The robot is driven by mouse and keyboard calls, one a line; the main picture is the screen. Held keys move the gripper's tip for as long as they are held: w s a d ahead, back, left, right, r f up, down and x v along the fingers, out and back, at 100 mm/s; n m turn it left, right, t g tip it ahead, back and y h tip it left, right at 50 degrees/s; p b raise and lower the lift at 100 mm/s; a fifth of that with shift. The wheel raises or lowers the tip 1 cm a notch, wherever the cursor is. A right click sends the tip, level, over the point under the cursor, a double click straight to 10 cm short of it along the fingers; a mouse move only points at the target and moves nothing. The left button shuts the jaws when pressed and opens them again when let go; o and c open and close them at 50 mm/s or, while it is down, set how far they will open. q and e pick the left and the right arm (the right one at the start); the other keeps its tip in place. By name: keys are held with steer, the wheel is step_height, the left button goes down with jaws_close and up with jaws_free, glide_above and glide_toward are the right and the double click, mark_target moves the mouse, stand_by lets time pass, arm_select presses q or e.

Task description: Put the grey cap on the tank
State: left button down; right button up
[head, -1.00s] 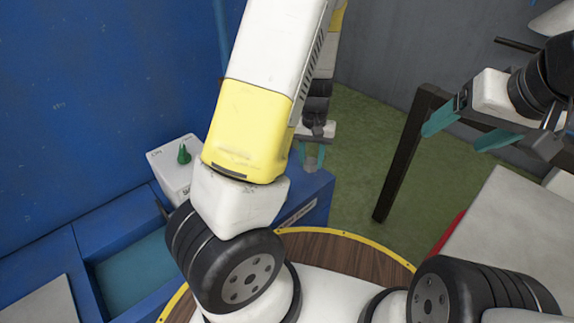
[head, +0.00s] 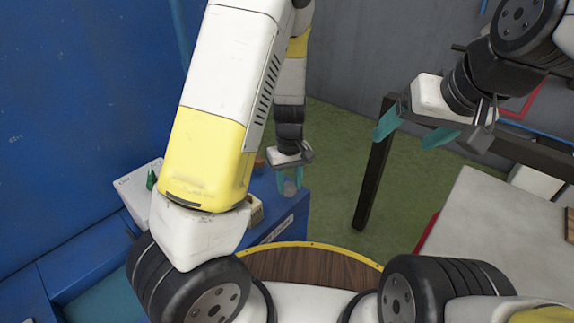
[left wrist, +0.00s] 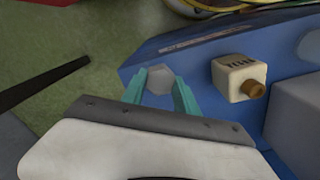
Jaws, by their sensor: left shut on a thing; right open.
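My left gripper (head: 290,182) is shut on the grey cap (head: 290,188), held at the right end of the blue bench. In the left wrist view the cap (left wrist: 160,80) is a small grey faceted piece between the teal fingers. The tank (left wrist: 238,78) is a cream block with dark lettering and a brown round neck or plug, just right of the gripper and apart from it. In the head view the tank (head: 256,211) is mostly hidden behind my left arm. My right gripper (head: 406,138) is open and empty, up at the right.
A blue bench (head: 290,213) bears the tank. A white box (head: 133,190) with a green knob stands left of my arm. A pale table (head: 480,215) stands right, near a dark frame post (head: 374,180).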

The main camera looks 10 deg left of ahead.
arm_select(q)
steer(key=w+a, duration=0.1)
steer(key=w, duration=0.2)
steer(key=w+a, duration=0.1)
steer(key=w, duration=0.1)
steer(key=shift+a+f, duration=0.3)
steer(key=shift+a, duration=0.05)
steer(key=shift+f, duration=1.7)
steer(key=shift+f, duration=0.15)
steer(key=c, duration=0.9)
jaws_free()
